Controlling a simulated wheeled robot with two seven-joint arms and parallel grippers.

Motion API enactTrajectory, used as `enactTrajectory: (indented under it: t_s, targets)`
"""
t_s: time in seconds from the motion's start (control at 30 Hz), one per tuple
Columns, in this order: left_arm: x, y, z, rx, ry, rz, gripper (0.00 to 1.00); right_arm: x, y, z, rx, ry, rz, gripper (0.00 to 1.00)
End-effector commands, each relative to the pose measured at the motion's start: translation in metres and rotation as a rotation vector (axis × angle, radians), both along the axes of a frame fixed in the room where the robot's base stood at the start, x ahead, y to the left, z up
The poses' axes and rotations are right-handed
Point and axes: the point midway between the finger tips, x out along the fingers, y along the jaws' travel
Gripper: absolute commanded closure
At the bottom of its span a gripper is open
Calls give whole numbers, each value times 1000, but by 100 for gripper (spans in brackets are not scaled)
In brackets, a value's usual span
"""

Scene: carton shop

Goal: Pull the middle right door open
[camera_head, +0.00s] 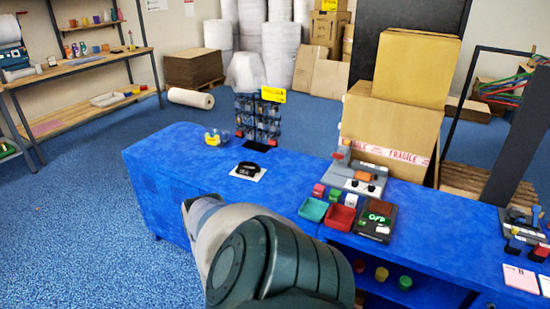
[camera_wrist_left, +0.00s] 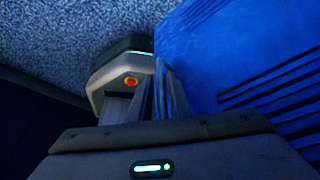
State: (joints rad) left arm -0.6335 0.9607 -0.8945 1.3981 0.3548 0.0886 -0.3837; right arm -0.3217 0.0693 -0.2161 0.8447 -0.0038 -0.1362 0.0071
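The blue counter (camera_head: 290,205) crosses the head view. Its front is largely hidden behind one of my arms, and I cannot make out the middle right door there. In the left wrist view, a blue panel (camera_wrist_left: 235,50) with dark slots fills the right side; I cannot tell whether it is that door. My left gripper (camera_wrist_left: 160,80) shows in the left wrist view, its fingers close beside the panel's left edge. I cannot tell whether they touch it or how far apart they are. My right gripper is not in view.
An open bay in the counter's front holds several coloured cups (camera_head: 382,274). On top stand red and green trays (camera_head: 341,217), a black device (camera_head: 376,220), a tape dispenser (camera_head: 216,138) and a display rack (camera_head: 258,115). Cartons (camera_head: 390,122) stand behind. The floor (camera_head: 90,220) at left is clear.

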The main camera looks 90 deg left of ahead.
Motion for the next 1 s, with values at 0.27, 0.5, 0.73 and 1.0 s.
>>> enactTrajectory:
  t_s: [0.27,0.5,0.73,1.0]
  targets:
    - [1,1,1,0,-2,1,83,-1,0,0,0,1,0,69]
    - [-1,6,14,0,-1,0,83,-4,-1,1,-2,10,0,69]
    - [-6,17,42,0,0,1,83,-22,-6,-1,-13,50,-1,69]
    - [-11,32,82,0,0,1,83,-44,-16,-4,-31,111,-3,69]
